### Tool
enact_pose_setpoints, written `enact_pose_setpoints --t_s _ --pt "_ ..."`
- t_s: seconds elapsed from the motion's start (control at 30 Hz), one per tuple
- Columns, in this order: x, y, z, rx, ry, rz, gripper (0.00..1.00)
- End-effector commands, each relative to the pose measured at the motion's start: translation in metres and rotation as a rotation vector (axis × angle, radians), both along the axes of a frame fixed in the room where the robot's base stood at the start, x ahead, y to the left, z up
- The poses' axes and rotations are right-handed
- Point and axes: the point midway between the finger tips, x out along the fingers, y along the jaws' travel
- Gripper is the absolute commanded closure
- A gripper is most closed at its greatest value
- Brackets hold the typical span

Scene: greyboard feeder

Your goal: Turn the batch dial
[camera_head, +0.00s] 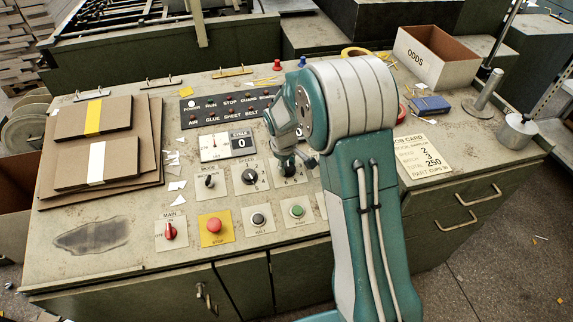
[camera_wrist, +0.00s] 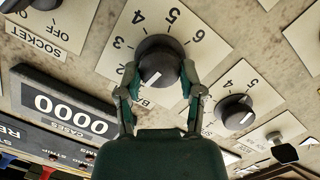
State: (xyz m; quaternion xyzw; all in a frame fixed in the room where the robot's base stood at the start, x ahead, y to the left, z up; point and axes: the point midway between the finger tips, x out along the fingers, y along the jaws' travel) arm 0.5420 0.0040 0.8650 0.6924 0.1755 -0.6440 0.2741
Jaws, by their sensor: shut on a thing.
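The batch dial (camera_wrist: 160,66) is a black knob with a white pointer line on a cream plate with numbers around it. In the wrist view my gripper (camera_wrist: 160,75) has one finger on each side of the knob and is shut on it. The pointer line lies toward the gripper side of the knob, near the partly covered "BA" lettering. In the head view my gripper (camera_head: 291,160) reaches down onto the same dial plate (camera_head: 289,181), and the arm and gripper hide much of the knob.
The speed dial (camera_head: 249,177) is just left of the batch dial, with the mode switch (camera_head: 209,181) beyond it. A red stop button (camera_head: 214,225) and a green button (camera_head: 297,211) sit in front. An ODDS box (camera_head: 435,57) and a job card (camera_head: 424,157) lie right.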

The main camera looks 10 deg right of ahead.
Motion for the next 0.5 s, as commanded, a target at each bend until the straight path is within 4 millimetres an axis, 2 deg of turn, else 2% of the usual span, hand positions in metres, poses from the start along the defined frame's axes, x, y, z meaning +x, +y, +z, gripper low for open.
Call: enact_pose_setpoints --t_s 0.5 --pt "-0.0016 -0.0019 -0.0034 0.097 0.008 -0.384 0.98"
